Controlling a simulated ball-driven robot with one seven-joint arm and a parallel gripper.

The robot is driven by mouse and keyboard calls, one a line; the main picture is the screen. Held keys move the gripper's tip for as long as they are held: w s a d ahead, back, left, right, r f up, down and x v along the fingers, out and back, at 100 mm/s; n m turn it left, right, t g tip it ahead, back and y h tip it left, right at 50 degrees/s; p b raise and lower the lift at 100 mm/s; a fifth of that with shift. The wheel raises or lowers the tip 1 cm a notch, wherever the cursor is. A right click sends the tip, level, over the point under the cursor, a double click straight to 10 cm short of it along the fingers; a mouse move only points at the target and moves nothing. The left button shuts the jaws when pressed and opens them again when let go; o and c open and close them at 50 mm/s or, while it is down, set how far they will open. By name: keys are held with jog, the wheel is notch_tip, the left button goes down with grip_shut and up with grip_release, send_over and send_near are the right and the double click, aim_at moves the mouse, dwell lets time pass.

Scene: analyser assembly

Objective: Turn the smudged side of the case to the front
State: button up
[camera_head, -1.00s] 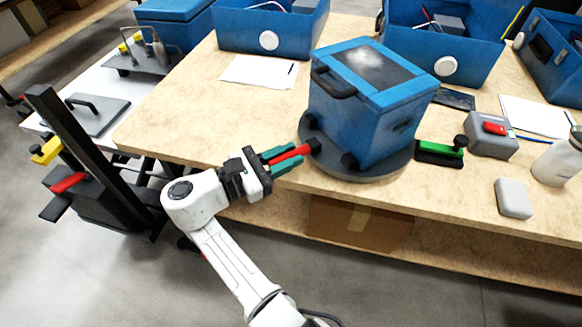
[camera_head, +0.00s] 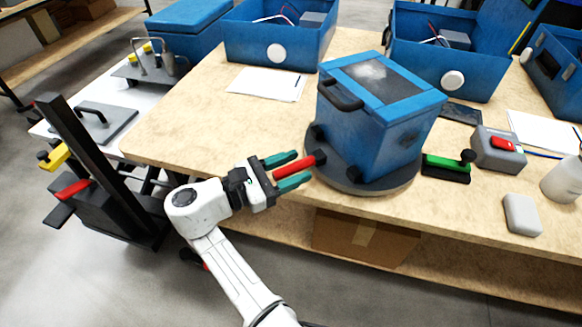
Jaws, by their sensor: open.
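The blue case (camera_head: 352,128) stands upright on a round grey turntable (camera_head: 357,187) near the table's front edge. A black handle is on its left side and a dark panel with a pale smear is on its top. A dark smudge (camera_head: 402,139) shows on its right-hand face. A red lever (camera_head: 293,169) with a black end sticks out to the left from the turntable. My gripper (camera_head: 284,171) is open, with its green fingers on either side of the red lever. I cannot tell whether either finger touches it.
A green-handled clamp (camera_head: 447,166) sits right of the turntable, close to a grey box with a red switch (camera_head: 497,148). A grey block (camera_head: 522,214) and a white bottle (camera_head: 564,180) stand farther right. Open blue cases (camera_head: 278,38) line the back. Bare tabletop lies left of the turntable.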

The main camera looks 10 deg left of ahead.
jog(key=shift+a, duration=0.1)
jog(key=v, duration=1)
jog(key=shift+s+a+b, duration=0.2)
jog(key=shift+s+b, duration=0.05)
jog(key=shift+b, duration=0.2)
jog(key=shift+c, duration=0.3)
